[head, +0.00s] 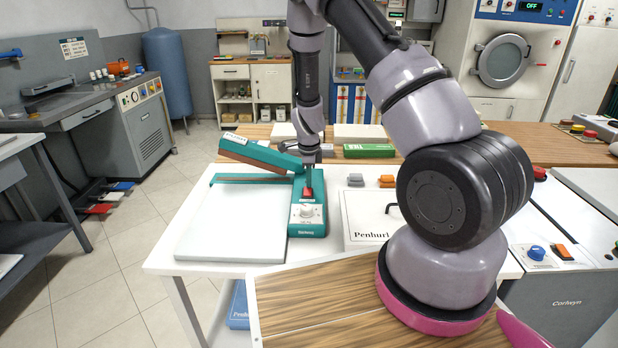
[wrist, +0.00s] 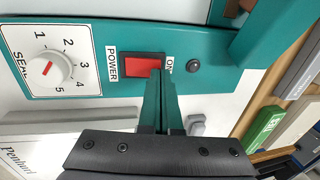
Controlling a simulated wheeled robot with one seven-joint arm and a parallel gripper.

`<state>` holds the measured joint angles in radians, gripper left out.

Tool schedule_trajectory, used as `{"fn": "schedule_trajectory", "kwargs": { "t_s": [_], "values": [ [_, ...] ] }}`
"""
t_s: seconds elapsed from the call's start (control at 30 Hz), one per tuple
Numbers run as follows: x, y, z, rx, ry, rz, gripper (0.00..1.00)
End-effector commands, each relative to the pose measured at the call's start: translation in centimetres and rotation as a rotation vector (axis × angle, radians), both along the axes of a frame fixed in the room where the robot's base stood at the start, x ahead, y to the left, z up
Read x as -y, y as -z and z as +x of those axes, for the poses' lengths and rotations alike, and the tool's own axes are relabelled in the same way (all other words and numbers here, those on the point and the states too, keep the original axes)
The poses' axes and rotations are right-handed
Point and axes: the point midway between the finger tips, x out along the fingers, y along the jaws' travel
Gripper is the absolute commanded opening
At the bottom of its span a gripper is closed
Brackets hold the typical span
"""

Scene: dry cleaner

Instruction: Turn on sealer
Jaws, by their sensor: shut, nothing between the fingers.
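The sealer (head: 307,222) is a teal machine on the white table, with its long hinged arm (head: 258,152) raised to the left. Its red POWER switch (wrist: 143,62) and white SEAL dial (wrist: 48,68) show in the wrist view; the dial also shows in the head view (head: 307,211). A small dark round part (wrist: 193,65) sits beside the ON label. My gripper (wrist: 160,74) is shut and empty, pointing down at the panel. Its fingertips are at the ON end of the switch and hide part of it. I cannot tell whether they touch it.
A white flat board (head: 230,225) lies left of the sealer, and a white box (head: 368,222) with a dark handle stands to its right. Grey and orange blocks (head: 387,181) and a green box (head: 369,151) are behind. A wood-patterned surface (head: 310,295) is in front.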

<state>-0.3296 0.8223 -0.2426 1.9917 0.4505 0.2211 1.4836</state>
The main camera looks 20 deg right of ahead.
Motion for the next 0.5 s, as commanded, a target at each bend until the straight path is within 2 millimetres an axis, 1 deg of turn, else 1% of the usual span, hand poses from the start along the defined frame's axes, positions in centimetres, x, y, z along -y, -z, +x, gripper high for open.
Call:
{"fn": "schedule_trajectory", "kwargs": {
  "t_s": [0.2,0.37,0.5],
  "values": [
    [0.01,0.05,0.04,-0.007,0.0,0.002,0.0],
    [0.1,0.66,0.3,-0.063,0.0,0.017,0.0],
    [0.07,0.58,0.21,-0.06,-0.001,0.016,0.0]
  ]
}}
